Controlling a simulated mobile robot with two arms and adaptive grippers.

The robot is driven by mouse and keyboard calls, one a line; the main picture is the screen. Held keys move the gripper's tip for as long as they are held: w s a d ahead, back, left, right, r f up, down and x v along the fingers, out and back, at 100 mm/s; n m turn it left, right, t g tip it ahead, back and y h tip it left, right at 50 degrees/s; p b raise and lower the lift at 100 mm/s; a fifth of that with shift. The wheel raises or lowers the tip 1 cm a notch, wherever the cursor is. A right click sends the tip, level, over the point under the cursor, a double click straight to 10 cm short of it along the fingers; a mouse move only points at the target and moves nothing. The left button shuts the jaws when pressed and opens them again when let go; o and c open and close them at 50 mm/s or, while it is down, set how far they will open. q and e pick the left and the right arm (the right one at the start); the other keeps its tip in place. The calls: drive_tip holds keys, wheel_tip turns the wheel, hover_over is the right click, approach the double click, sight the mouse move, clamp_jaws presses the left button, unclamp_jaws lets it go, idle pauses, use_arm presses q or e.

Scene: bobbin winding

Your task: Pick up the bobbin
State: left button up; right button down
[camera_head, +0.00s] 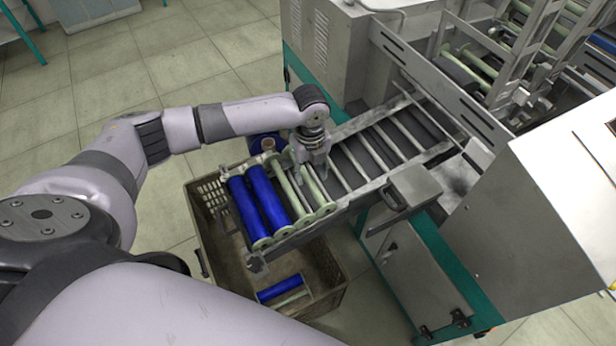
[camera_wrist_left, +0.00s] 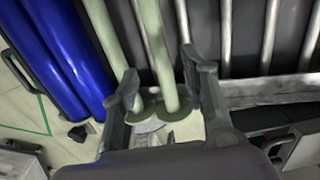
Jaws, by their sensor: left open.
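Two pale green bobbins without blue winding lie side by side at the lower end of the sloped rack; one shows near the gripper (camera_head: 313,192) and the other to its left (camera_head: 287,193). Two blue-wound bobbins (camera_head: 266,197) lie left of them. My left gripper (camera_head: 312,170) is open just above the pale bobbins, pointing down. In the left wrist view a pale bobbin (camera_wrist_left: 156,45) runs between the open fingers (camera_wrist_left: 162,88), and the second one lies close by the left finger. I cannot tell whether the fingers touch them. My right gripper is out of view.
A brown crate (camera_head: 203,215) stands on the floor below the rack end, with a blue bobbin (camera_head: 279,288) in it. Another blue spool (camera_head: 262,142) is behind the rack. The grey machine (camera_head: 560,190) rises to the right. Tiled floor is open at the left.

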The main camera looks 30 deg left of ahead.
sight(312, 183)
use_arm(q)
drive_tip(key=f, duration=0.2)
drive_tip(key=f+p, duration=0.1)
drive_tip(key=f, duration=0.2)
drive_tip(key=shift+d+f, duration=0.2)
drive_tip(key=shift+f, duration=0.15)
clamp_jaws()
idle(0.3)
